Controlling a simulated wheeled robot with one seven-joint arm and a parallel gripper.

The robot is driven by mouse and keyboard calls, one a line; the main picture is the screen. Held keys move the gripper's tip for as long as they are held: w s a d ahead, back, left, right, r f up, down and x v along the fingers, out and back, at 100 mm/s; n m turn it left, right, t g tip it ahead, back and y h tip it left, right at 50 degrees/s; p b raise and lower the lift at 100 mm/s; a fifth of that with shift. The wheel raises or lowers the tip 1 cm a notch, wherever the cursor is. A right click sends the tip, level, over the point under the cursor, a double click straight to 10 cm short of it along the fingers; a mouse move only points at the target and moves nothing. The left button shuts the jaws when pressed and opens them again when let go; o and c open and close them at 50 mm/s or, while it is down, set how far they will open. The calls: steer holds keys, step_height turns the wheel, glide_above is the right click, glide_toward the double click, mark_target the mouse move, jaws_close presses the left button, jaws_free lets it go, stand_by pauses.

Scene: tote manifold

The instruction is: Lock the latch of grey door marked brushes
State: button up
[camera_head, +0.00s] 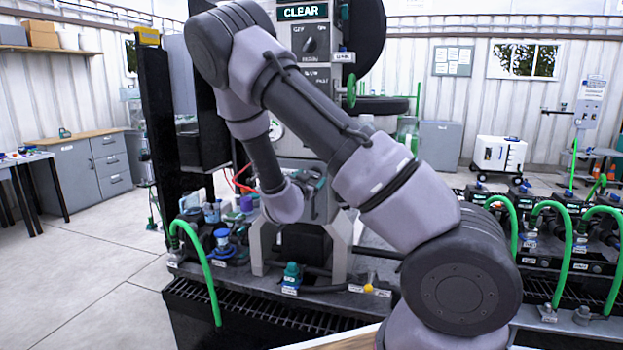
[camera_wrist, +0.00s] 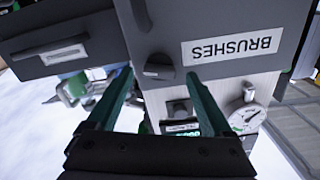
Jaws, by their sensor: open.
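The grey door (camera_wrist: 215,20) fills the upper part of the wrist view, which shows it upside down with its white BRUSHES label (camera_wrist: 232,47). In the head view my arm hides the door.
A round gauge (camera_wrist: 246,117) and a pale panel lie just below the door in the wrist view. A grey box front with a white label (camera_wrist: 50,55) is at left. In the head view, green hoses (camera_head: 200,265) rise from the bench, and the left floor is open.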

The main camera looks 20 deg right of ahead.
steer(key=shift+w+d, duration=0.35)
steer(key=shift+w, duration=0.15)
jaws_close()
steer(key=shift+n, duration=1.7)
jaws_free()
steer(key=shift+s, duration=0.1)
